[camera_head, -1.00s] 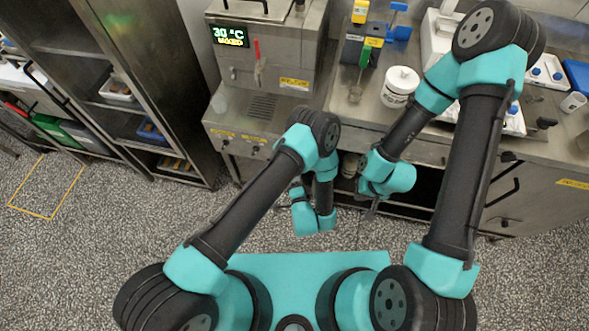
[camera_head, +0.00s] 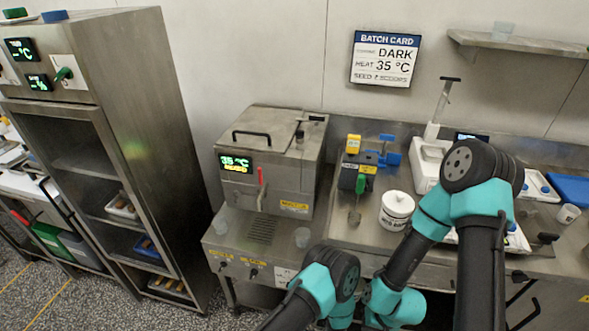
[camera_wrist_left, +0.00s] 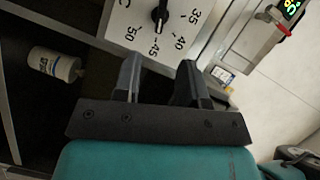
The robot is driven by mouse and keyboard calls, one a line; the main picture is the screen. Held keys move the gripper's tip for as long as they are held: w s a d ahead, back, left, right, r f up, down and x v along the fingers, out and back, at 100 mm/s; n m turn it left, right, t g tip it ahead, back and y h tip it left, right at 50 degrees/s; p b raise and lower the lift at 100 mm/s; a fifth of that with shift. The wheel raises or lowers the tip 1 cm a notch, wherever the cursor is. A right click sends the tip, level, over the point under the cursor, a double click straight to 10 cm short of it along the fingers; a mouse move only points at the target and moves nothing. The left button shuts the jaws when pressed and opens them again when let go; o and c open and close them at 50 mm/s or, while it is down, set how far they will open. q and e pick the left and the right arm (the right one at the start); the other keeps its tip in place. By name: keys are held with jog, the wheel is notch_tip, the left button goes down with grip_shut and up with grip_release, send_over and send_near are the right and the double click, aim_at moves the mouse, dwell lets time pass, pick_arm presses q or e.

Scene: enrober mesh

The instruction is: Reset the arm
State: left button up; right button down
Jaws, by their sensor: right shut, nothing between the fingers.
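My right arm (camera_head: 480,230) reaches in from the right, its wrist low in front of the counter in the head view. Its gripper (camera_head: 374,322) is at the bottom edge, mostly hidden, shut and empty. My left arm (camera_head: 330,280) shows at the bottom centre, and its gripper is out of sight in the head view. In the left wrist view the left gripper (camera_wrist_left: 158,75) has its two dark fingers apart with nothing held. Beyond the fingers is a white dial plate (camera_wrist_left: 160,25) with a black knob, marked 35 to 50.
A tall steel cabinet (camera_head: 165,140) stands left. A batch card (camera_head: 385,58) reads DARK, 35 °C. A white bottle (camera_wrist_left: 54,64) lies near the left gripper.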

pick_arm(q)
jog(key=w+a+r+n+g+h, duration=0.1)
jog(key=w+a+n+g, duration=0.2)
jog(key=a+n+g, duration=0.15)
jog(key=w+a+n+g+h, duration=0.2)
jog(key=w+a+n+g, duration=0.15)
jog(key=a, duration=0.25)
jog(key=s+a+r+n+g+h, duration=0.3)
jog(key=s+a+r+n+g, duration=0.4)
jog(key=s+a, duration=0.5)
jog(key=shift+s+a+r+g, duration=0.2)
jog(key=shift+a+r+g, duration=0.3)
jog(key=shift+a, duration=0.55)
